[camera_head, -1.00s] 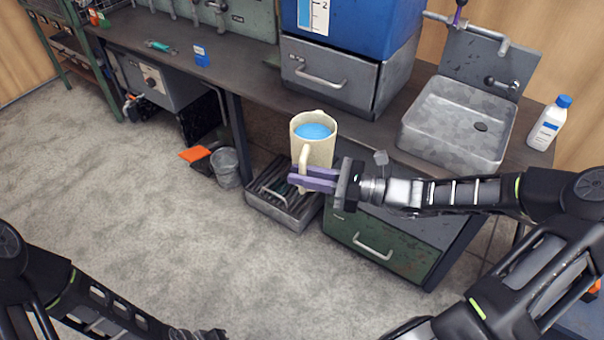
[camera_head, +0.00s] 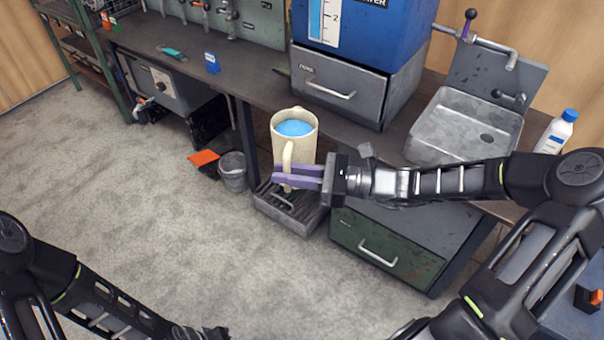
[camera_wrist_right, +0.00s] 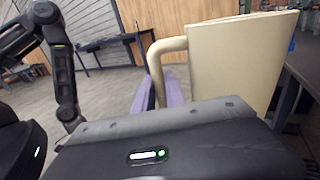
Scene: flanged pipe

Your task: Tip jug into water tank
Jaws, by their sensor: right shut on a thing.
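A cream jug (camera_head: 300,146) with blue water in it is held upright in front of the workbench in the head view. My right gripper (camera_head: 297,178) is shut on the jug's handle with its purple fingers. In the right wrist view the jug (camera_wrist_right: 238,60) fills the upper right, and its handle comes down between the purple fingers (camera_wrist_right: 160,88). The blue water tank (camera_head: 365,22) with a white level scale stands on a grey drawer unit behind the jug; its top is out of view. My left arm is at the lower left, and its gripper does not clearly show.
A metal sink (camera_head: 463,125) with a tap is right of the tank, with a white bottle (camera_head: 556,132) beside it. The grey drawer box (camera_head: 345,88) is under the tank. A grey bucket (camera_head: 233,172) and a slatted tray (camera_head: 290,212) are on the floor. Open floor lies left.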

